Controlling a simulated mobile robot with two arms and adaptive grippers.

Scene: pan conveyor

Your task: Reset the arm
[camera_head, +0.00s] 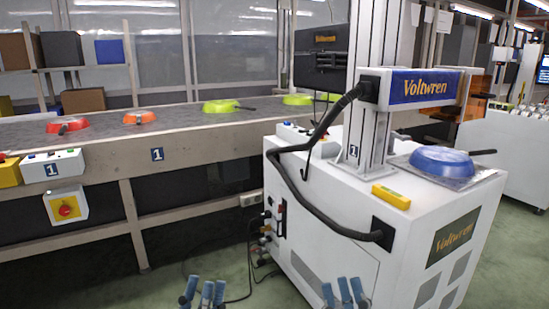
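My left gripper (203,290) shows at the bottom edge, left of centre. Its blue-grey fingers point up, stand apart and hold nothing. My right gripper (343,291) shows at the bottom edge, in front of the white machine, with its fingers also apart and empty. Both are low in the picture, apart from the conveyor and the machine. The rest of both arms is out of view.
The white Voltwren marking machine (335,225) stands close ahead, with a blue pan (441,161) on its top plate. A long conveyor (175,115) at the back carries several coloured pans. A black cable (305,190) loops down the machine. Green floor (150,290) is open at left.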

